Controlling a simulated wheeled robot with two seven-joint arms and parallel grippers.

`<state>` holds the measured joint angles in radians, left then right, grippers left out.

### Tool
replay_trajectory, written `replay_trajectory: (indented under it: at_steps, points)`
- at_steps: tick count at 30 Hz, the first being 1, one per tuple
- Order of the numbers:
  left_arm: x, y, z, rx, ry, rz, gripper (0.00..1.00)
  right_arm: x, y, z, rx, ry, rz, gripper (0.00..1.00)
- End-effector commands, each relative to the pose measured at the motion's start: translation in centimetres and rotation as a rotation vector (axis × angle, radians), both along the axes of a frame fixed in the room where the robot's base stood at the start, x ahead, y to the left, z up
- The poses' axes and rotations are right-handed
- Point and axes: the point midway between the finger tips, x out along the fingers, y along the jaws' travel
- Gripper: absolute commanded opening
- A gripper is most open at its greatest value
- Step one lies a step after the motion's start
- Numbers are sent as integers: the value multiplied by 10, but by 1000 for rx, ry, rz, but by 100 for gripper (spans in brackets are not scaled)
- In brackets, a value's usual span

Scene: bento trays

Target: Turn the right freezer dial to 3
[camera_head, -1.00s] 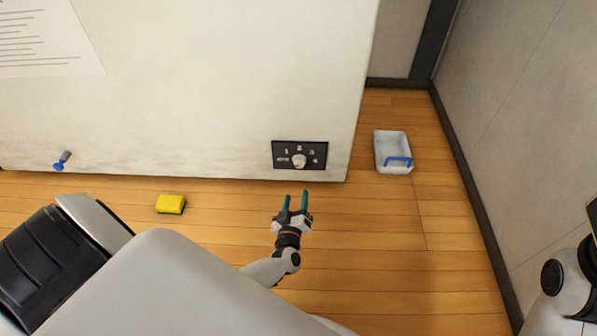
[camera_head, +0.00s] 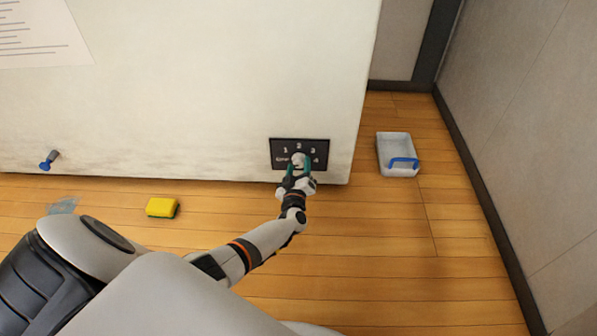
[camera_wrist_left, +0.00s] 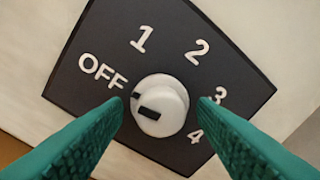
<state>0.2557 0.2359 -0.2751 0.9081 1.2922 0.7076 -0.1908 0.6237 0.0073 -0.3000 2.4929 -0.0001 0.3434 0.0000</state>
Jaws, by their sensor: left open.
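The freezer dial is a white round knob (camera_head: 298,158) on a black plate (camera_head: 275,147) low on the freezer front. In the left wrist view the knob (camera_wrist_left: 160,97) has dark marks on its side toward OFF. The plate (camera_wrist_left: 110,60) reads OFF, 1, 2, 3 and 4 around it. My left gripper (camera_head: 299,169) is open at the dial, with its green fingers (camera_wrist_left: 163,115) on either side of the knob. Whether the fingers touch the knob cannot be told. My right gripper is not in view.
The white freezer (camera_head: 200,90) fills the upper left and carries a paper sheet (camera_head: 40,35). A blue-tipped plug (camera_head: 48,160) sits low on it. A yellow sponge (camera_head: 161,207) and a white tray with a blue handle (camera_head: 397,168) lie on the wooden floor. A wall bounds the right.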

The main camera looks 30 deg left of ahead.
Motion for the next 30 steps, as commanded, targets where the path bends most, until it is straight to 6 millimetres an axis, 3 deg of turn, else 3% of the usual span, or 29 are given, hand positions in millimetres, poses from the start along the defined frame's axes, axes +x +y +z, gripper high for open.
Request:
replay_trajectory:
  at_steps: [8,15,26,30]
  points:
    - [2,1,1,0,1,-1,52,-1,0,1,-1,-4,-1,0]
    - [1,1,0,0,1,-1,20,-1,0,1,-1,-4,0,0]
    - [1,1,2,57,38,0,20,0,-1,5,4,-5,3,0]
    - [1,0,2,128,84,0,20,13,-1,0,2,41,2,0]
